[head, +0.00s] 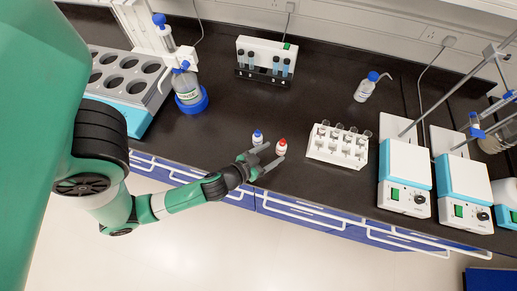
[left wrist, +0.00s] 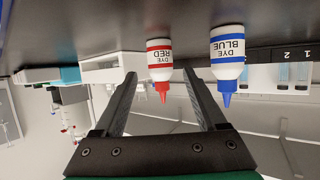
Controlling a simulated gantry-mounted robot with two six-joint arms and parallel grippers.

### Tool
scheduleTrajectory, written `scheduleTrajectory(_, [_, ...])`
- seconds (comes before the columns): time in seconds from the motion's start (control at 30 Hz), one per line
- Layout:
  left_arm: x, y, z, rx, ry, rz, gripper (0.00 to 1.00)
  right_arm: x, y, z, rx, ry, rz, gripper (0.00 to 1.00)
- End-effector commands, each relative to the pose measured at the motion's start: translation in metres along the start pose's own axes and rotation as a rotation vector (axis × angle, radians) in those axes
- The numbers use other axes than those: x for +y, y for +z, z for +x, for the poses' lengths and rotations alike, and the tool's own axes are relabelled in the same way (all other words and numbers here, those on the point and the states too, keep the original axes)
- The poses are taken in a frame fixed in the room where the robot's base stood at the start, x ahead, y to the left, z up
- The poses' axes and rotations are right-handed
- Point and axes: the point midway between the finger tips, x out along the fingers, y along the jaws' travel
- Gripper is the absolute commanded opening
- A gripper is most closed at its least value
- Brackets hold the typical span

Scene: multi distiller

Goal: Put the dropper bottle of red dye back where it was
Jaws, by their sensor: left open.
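The dropper bottle of red dye (head: 281,148) is small and white with a red cap, standing upright on the black bench near its front edge. In the left wrist view, which is upside down, its DYE RED label (left wrist: 159,58) shows between the fingertips, with gaps on both sides. My left gripper (head: 274,155) is open and low at the bench's front edge, its fingers pointing at the bottle. The blue dye bottle (head: 257,138) stands close to the left; in the wrist view it (left wrist: 228,55) is outside the finger on the right. My right gripper is not in view.
A white rack (head: 336,158) with several vials stands just right of the red bottle. Bare bench lies behind the dye bottles.

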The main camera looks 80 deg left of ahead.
Motion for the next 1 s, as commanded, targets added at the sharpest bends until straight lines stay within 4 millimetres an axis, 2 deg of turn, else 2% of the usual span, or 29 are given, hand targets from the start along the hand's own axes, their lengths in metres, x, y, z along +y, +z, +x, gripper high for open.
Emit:
scheduleTrajectory(0.07, [0.001,0.003,-0.024,0.000,0.008,0.006,0.73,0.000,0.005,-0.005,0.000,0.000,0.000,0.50])
scheduleTrajectory(0.2, [0.001,0.003,-0.052,0.001,0.010,0.007,0.73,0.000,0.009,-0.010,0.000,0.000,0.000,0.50])
scheduleTrajectory(0.4, [0.003,0.002,-0.072,-0.011,0.008,0.008,0.73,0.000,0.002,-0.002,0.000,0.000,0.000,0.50])
scheduleTrajectory(0.6, [0.000,0.000,-0.080,0.000,0.002,0.001,0.73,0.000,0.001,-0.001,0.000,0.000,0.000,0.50])
scheduleTrajectory(1.0, [0.000,0.000,-0.080,0.001,0.000,-0.001,0.73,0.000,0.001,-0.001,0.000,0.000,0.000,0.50])
